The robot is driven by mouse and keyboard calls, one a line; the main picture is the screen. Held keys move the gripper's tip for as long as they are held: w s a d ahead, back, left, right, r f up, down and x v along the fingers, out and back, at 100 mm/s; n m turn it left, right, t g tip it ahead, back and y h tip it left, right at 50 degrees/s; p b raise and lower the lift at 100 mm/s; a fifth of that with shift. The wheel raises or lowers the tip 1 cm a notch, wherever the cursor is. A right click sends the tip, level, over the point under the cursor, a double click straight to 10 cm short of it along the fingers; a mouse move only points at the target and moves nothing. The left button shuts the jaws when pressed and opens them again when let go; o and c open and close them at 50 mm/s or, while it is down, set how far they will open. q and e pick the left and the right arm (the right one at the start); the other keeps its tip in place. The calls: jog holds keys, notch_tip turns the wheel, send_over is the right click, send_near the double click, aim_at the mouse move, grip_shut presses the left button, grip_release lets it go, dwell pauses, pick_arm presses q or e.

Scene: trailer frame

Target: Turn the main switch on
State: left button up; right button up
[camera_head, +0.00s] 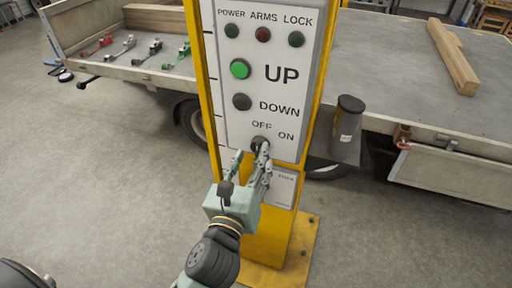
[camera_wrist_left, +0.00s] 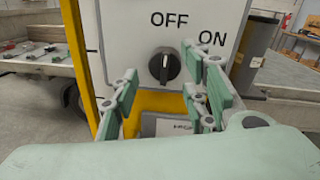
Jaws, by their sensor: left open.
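The main switch is a black rotary knob (camera_head: 260,145) low on the white panel (camera_head: 222,100), under the labels OFF and ON. In the left wrist view the knob (camera_wrist_left: 165,64) has its ridge roughly upright, toward OFF. My left gripper (camera_head: 250,160) is in front of the panel's lower part, open and empty. In the left wrist view its fingers (camera_wrist_left: 162,92) are spread, one to each side below the knob, with a gap to it. In the head view one finger partly covers the knob. My right gripper is not in view.
The panel is on a yellow post (camera_head: 265,245) with a base plate. Above the knob are a green UP button (camera_head: 240,69), a dark DOWN button (camera_head: 242,102) and several indicator lamps. Behind stands a trailer bed (camera_head: 390,80) with a wooden beam (camera_head: 452,57). Grey floor is clear left.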

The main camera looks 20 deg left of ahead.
aim_at(255, 152)
pick_arm(q)
jog(key=shift+w+p, duration=0.3)
jog(key=shift+w, duration=1.25)
jog(key=shift+c, duration=0.2)
jog(key=c, duration=0.9)
